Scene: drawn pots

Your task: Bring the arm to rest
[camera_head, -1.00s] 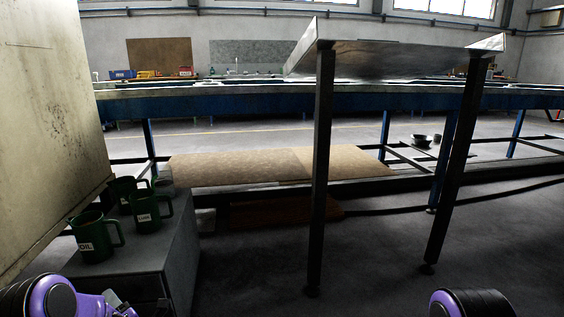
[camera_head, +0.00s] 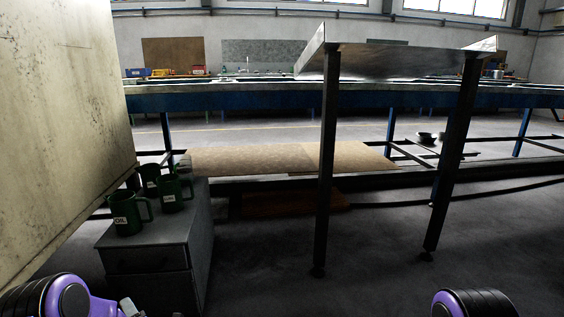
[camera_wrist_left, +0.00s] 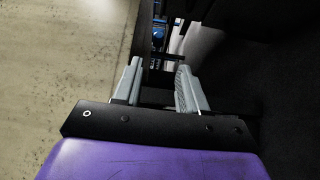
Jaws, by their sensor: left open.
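My left arm shows purple and black at the lower left of the head view, and its gripper (camera_head: 130,308) is only partly in the picture at the bottom edge. In the left wrist view the two grey fingers of my left gripper (camera_wrist_left: 160,88) stand apart with nothing between them. Part of my right arm (camera_head: 475,303) shows at the bottom right of the head view; its gripper is out of the picture.
Green mugs (camera_head: 126,214) stand on a dark grey cabinet (camera_head: 150,240) ahead of my left arm. A large stained pale panel (camera_head: 60,110) fills the left side, close to my left gripper. A metal table (camera_head: 385,62) on dark legs stands right of centre. Floor between is clear.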

